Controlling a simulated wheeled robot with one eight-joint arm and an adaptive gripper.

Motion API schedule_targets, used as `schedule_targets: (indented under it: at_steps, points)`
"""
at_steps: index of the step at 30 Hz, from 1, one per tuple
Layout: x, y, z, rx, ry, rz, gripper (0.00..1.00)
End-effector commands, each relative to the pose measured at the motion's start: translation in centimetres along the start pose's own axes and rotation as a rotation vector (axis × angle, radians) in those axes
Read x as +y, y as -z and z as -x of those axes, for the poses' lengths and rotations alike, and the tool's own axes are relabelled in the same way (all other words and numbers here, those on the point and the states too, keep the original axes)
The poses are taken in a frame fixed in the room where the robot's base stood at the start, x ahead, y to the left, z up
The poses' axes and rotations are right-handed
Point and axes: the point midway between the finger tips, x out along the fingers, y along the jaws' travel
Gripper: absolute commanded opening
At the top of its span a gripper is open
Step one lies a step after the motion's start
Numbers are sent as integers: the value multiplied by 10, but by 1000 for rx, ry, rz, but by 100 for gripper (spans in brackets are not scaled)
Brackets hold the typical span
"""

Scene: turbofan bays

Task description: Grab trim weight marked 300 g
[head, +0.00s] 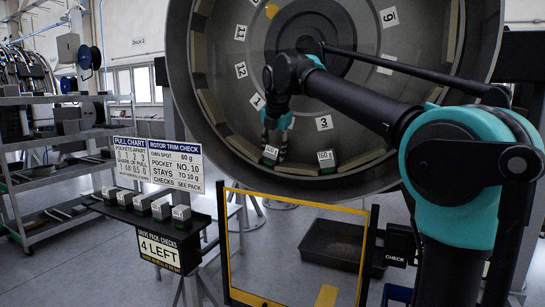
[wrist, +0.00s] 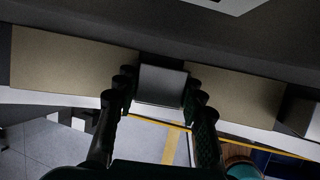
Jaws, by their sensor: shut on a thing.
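My gripper (head: 274,140) reaches into the big round rotor casing (head: 203,100), at its lower inner rim. Its fingers are shut on a dark block-shaped trim weight (head: 270,154) with a pale label too small to read. In the wrist view, my gripper (wrist: 160,105) has its fingers on both sides of this dark weight (wrist: 162,86), which sits between tan rim pads. I cannot tell whether it is clear of its pocket. A second weight marked 160 g (head: 326,161) sits on the rim to the right. Several labelled weights (head: 160,208) stand on a shelf at lower left; their marks are unclear.
A yellow-edged frame (head: 227,250) stands below the casing, with a black tray (head: 340,252) on the floor behind it. Signs reading PULL CHART (head: 115,158) and ROTOR TRIM CHECK (head: 176,165) stand left. A grey rack (head: 70,150) is farther left.

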Motion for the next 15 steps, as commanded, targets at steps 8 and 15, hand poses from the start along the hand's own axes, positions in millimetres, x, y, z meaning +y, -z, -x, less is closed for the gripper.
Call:
schedule_targets:
  at_steps: [8,15]
  points:
    - [0,0,0,0,0,0,0]
    - [0,0,1,0,0,0,0]
